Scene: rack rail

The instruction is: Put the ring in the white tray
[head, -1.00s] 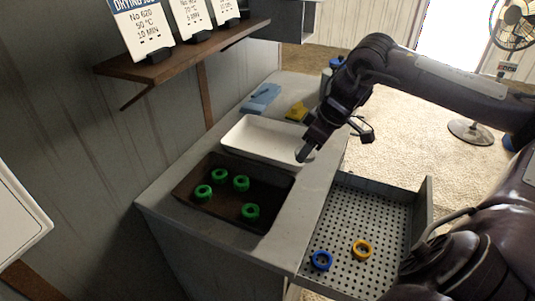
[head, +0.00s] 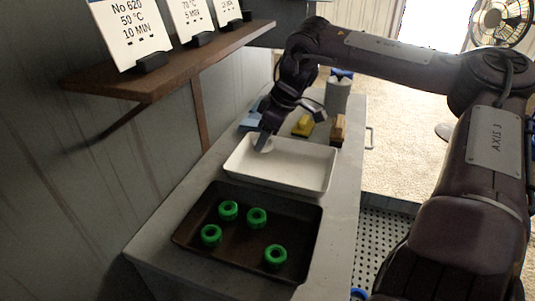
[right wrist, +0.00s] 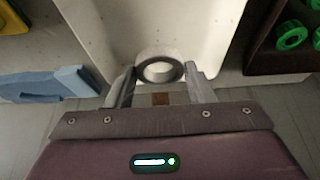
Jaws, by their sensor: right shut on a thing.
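The white tray (head: 290,179) lies on the grey counter; its inside also shows in the right wrist view (right wrist: 205,25). My right gripper (head: 262,143) points down at the tray's far left corner. In the right wrist view the fingers (right wrist: 159,77) are shut on a white ring (right wrist: 158,54) with a dark inner edge. The ring also shows pale at the fingertips in the head view (head: 267,147). It is at the tray's end, within or just above the rim; I cannot tell whether it touches the floor. My left gripper is not in view.
A dark brown tray (head: 190,236) with several green rings (head: 257,217) sits nearer. Beyond the white tray are a blue item (head: 250,121), a yellow item (head: 302,126) and a grey cylinder (head: 338,95). A wooden shelf with signs (head: 165,79) hangs at left. A perforated drawer (head: 382,236) is open at right.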

